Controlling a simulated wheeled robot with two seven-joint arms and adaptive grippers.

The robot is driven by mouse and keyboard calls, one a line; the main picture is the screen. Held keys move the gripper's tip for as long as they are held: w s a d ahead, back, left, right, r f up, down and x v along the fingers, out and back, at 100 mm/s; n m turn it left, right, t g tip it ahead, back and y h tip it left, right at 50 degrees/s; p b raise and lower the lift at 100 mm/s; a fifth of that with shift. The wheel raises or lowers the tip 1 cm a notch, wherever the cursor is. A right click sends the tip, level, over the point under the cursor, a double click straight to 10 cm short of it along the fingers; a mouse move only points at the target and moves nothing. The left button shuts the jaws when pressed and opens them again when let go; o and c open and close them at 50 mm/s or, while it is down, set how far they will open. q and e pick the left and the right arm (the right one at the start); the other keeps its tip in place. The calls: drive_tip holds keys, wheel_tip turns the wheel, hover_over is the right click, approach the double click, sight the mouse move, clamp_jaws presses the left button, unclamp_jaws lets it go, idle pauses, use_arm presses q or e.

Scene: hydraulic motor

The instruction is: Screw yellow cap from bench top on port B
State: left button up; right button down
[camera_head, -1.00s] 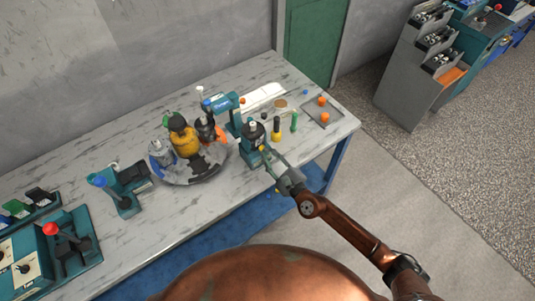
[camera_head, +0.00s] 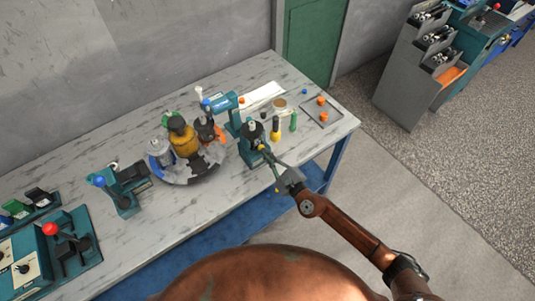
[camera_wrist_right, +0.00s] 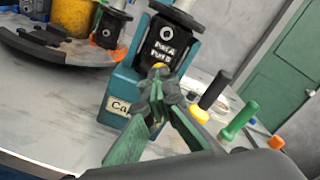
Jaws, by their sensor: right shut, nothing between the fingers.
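A dark motor (camera_head: 254,130) sits in a teal stand (camera_head: 249,155) near the bench's front edge. In the wrist view the motor's black face (camera_wrist_right: 172,42) has white lettering too blurred to read surely. A yellow cap (camera_wrist_right: 159,67) shows at the lower part of that face, just beyond my fingertips; it is a small yellow spot in the head view (camera_head: 262,148). How far it is seated is hidden. My right gripper (camera_head: 265,153) is shut and empty, its green fingertips (camera_wrist_right: 157,92) meeting right in front of the cap. My left gripper is out of view.
Right of the stand are a black-and-yellow handle (camera_head: 275,128), a green handle (camera_head: 293,122) and a tray (camera_head: 331,117) with orange caps. A round carousel (camera_head: 190,178) with several motors stands left. A teal press-like device (camera_head: 125,195) is farther left on the marble bench (camera_head: 180,215).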

drive_tip(key=m, duration=0.1)
drive_tip(key=m+b, duration=0.1)
drive_tip(key=m, duration=0.3)
drive_tip(key=shift+w+a+r, duration=0.1)
drive_tip(key=shift+a+r, duration=0.05)
drive_tip(key=shift+r, duration=0.15)
drive_tip(key=shift+m, duration=0.4)
drive_tip(key=m+b, duration=0.1)
drive_tip(key=m, duration=0.3)
